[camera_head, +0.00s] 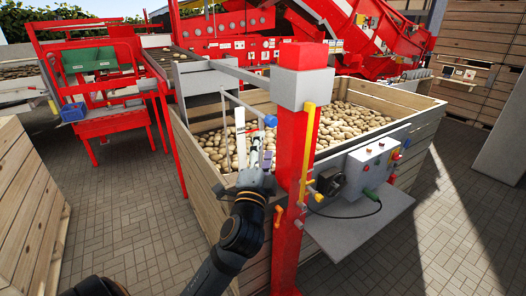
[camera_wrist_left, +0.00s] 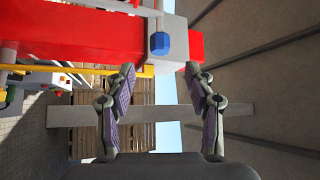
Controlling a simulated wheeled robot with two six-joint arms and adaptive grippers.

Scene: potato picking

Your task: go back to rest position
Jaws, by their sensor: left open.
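My left arm comes in from the bottom of the head view, and its gripper (camera_head: 257,146) is raised in front of the large wooden crate (camera_head: 204,190). Potatoes (camera_head: 350,119) fill the crate behind it. In the left wrist view the left gripper (camera_wrist_left: 160,70) has its two fingers wide apart with nothing between them. Past the fingertips are a red beam (camera_wrist_left: 85,35) and a blue knob (camera_wrist_left: 159,43). My right gripper is in neither view.
A red post (camera_head: 293,160) stands just right of the left gripper, with a control box (camera_head: 370,165) on a grey shelf (camera_head: 362,222). Red conveyor machinery (camera_head: 240,25) stands behind. Another wooden crate (camera_head: 28,205) is at the left edge. Paved floor between is clear.

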